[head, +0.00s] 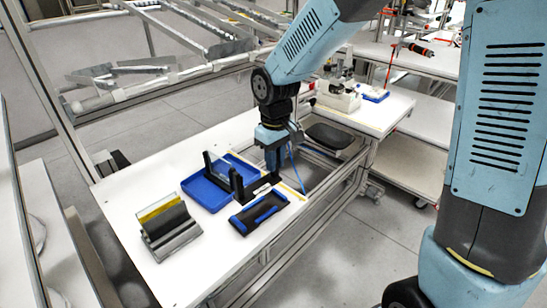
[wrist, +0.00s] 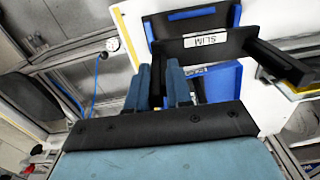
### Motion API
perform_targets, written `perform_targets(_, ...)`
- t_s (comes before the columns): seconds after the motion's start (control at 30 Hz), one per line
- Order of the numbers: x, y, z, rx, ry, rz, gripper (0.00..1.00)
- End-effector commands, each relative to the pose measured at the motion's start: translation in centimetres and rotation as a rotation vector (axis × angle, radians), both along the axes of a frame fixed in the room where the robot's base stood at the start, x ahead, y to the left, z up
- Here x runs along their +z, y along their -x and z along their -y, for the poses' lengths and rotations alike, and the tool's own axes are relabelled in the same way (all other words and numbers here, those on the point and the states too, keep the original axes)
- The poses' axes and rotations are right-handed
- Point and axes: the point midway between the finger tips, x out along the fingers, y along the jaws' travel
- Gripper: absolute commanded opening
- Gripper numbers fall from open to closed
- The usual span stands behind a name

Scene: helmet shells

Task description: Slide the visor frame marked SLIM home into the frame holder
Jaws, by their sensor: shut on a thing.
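The visor frame (wrist: 236,41) is a black bar with arms at its ends and a white label reading SLIM, seen in the wrist view. My gripper (wrist: 158,82) is shut on a black part near the frame's left end. In the head view my gripper (head: 272,172) points down above the white table, by the blue tray's right side. A black flat piece with blue rails (head: 260,213) lies on the table in front of it. I cannot tell for sure whether this is the frame holder. Contact between frame and table is unclear.
A blue tray (head: 203,196) with black upright pieces around it is on the white table (head: 135,190). A grey stand with a yellow-edged panel (head: 170,226) is at the front left. The table's left part is largely clear. Metal rails run along its right edge.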

Motion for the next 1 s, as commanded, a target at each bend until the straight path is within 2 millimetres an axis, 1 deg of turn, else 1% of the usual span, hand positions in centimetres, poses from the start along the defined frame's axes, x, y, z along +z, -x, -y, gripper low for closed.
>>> perform_targets(0.13, -0.1, 0.1, 0.1, 0.006, 0.0, 0.0, 0.0)
perform_targets(0.23, -0.6, 0.1, 0.1, 0.006, 0.0, -0.001, 0.0)
perform_targets(0.7, -4.3, 0.1, 0.1, 0.006, 0.001, -0.002, 0.0)
perform_targets(1.0, -5.7, 0.1, 0.1, 0.005, 0.0, 0.0, 0.0)
